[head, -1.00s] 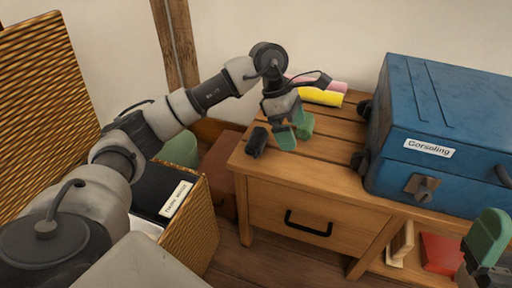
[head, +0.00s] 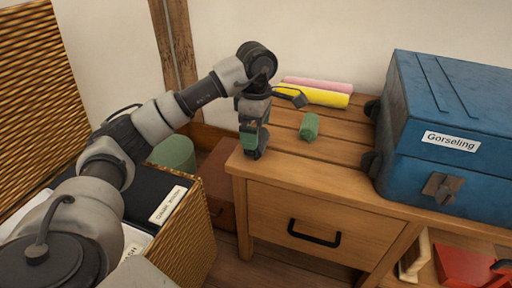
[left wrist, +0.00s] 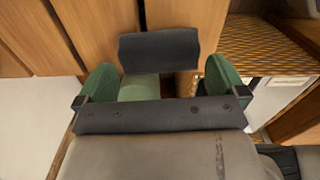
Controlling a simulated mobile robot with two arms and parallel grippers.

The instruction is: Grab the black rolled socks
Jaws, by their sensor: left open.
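The black rolled socks (head: 257,154) lie at the left front corner of the wooden bedside table, mostly hidden in the head view by my left gripper (head: 253,140). The left wrist view shows the black roll (left wrist: 160,50) just beyond the open green fingertips of my left gripper (left wrist: 162,82), lying crosswise between them. The jaws are not closed on it; whether a finger touches it I cannot tell. My right gripper's fingers do not show in the head view.
A green roll (head: 310,126), a yellow roll (head: 313,95) and a pink roll (head: 318,84) lie on the wooden table (head: 345,150). A blue case labelled "Gorseling" (head: 440,145) fills the right side. A wicker basket (head: 188,240) stands below left.

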